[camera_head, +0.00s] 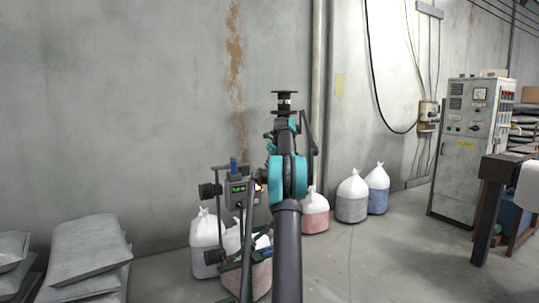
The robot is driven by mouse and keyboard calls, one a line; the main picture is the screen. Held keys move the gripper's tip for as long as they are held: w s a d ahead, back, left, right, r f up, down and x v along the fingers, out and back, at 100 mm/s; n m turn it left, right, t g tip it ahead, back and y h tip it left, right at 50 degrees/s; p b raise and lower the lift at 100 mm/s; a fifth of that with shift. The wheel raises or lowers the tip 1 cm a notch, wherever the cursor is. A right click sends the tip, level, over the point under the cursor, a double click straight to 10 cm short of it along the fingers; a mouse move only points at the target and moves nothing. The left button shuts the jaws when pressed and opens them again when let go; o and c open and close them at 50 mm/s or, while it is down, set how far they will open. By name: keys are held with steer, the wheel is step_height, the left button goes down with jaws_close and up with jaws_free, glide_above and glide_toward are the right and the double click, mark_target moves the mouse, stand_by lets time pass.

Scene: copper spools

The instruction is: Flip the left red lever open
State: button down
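I cannot make out a red lever anywhere in the head view. A small machine on a dark frame (247,240) stands left of centre, with a grey box (240,193) that has a green display and a blue part on top. A small orange-red glow (258,187) shows at the box's right edge, too small to identify. My arm rises in front of the machine and covers its right side. I cannot pick out my gripper's fingers; they may be hidden behind my arm.
White bags (205,235) stand around the machine; filled bags (352,200) line the wall to the right. Grey sacks (88,250) are stacked at left. A control cabinet (467,140) stands at right. Floor (360,260) right of my arm is clear.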

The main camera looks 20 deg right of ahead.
step_height(320, 180, up, 7)
steer(key=shift+s+d+r, duration=0.15)
steer(key=shift+s, duration=0.2)
stand_by(0.7)
